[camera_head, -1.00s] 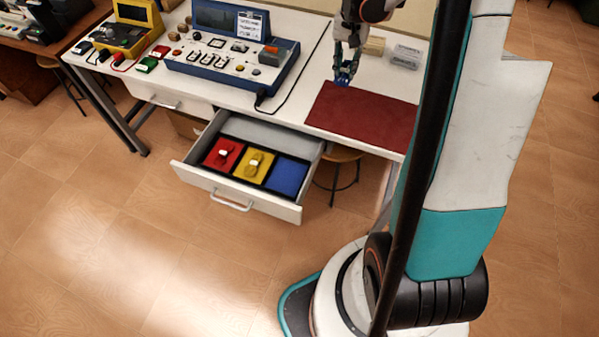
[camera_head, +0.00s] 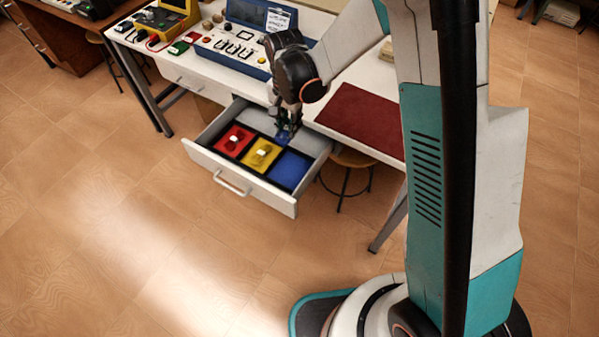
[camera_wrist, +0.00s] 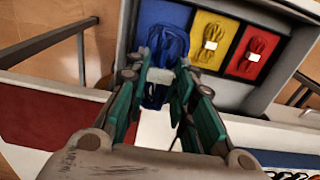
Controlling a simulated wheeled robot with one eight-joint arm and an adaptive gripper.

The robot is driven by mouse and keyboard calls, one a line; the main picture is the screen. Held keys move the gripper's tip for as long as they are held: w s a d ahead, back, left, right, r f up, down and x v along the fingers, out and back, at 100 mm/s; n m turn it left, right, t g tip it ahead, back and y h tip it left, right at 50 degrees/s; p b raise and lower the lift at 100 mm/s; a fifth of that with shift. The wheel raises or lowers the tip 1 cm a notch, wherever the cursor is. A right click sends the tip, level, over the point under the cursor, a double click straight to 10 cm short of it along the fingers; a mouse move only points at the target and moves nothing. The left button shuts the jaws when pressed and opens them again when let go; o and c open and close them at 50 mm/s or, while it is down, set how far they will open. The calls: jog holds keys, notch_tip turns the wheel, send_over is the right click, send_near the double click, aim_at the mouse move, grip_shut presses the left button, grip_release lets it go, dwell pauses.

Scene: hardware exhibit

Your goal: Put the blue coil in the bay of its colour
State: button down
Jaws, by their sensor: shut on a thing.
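The blue coil (camera_wrist: 157,92) with its pale band is between the fingers of my gripper (camera_wrist: 160,80) in the wrist view. My gripper (camera_head: 285,133) is shut on it and hangs over the back part of the open drawer in the head view, near the blue bay (camera_head: 291,167). The blue bay (camera_wrist: 166,16) is partly hidden behind the coil in the wrist view. I cannot tell the exact height of the coil above the drawer. The open drawer (camera_head: 231,182) has red, yellow and blue bays in a row.
A yellow coil lies in the yellow bay (camera_wrist: 199,56) and a red coil in the red bay (camera_wrist: 241,71). A dark red mat (camera_head: 362,118) lies on the white table to the right. A blue instrument panel (camera_head: 225,47) stands at the back.

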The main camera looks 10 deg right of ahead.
aim_at(290, 171)
notch_tip(290, 171, down, 20)
jog(key=b, duration=0.6)
jog(key=shift+s+a, duration=0.1)
jog(key=shift+a, duration=0.05)
jog(key=shift+f+b, duration=0.3)
jog(key=c, duration=1.4)
grip_release()
jog(key=shift+o, duration=0.2)
jog(key=shift+r, duration=0.1)
jog(key=shift+r, duration=0.1)
